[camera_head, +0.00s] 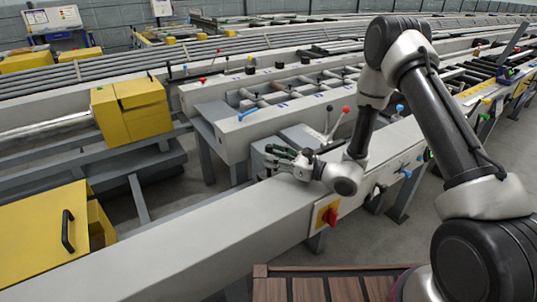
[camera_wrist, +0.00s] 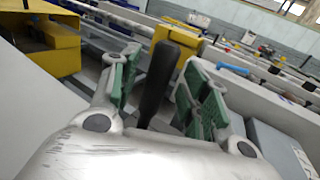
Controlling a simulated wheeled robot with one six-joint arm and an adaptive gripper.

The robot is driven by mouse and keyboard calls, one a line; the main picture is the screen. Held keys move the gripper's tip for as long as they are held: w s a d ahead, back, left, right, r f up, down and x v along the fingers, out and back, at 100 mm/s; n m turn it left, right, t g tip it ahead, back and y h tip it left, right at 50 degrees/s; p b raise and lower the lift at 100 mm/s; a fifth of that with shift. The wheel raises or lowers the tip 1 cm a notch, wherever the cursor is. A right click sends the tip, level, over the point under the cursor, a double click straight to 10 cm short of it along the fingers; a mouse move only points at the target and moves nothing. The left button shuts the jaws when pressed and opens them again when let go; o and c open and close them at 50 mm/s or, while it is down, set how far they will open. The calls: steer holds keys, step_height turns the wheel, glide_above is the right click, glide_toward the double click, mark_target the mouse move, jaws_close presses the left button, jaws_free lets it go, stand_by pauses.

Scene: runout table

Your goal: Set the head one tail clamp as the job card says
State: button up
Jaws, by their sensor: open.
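My gripper (camera_head: 287,155) is over the long grey beam in the middle of the head view. In the wrist view my gripper (camera_wrist: 158,88) is open, its green-padded fingers standing on either side of a black lever handle (camera_wrist: 157,82). The handle stands nearly upright, leaning slightly right. I cannot tell whether the pads touch it, and its lower end is hidden by my gripper. Neither view shows which part is labelled head one, and no job card is readable.
A red rotary switch (camera_head: 329,215) on a yellow plate is on the beam's near face. Blue handles (camera_head: 406,173) stick out at right. A yellow cover (camera_head: 45,235) with a black handle is at lower left, and a yellow box (camera_head: 131,110) stands behind it. Slatted wood (camera_head: 330,288) lies in front.

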steer(key=shift+x, duration=1.3)
steer(key=shift+c, duration=0.3)
jaws_close()
steer(key=shift+d, duration=0.15)
steer(key=w+d, duration=0.8)
steer(key=d, duration=0.4)
steer(key=w+d, duration=0.8)
steer(key=d, duration=0.4)
steer(key=shift+w+d, duration=0.4)
steer(key=shift+o, duration=0.3)
jaws_free()
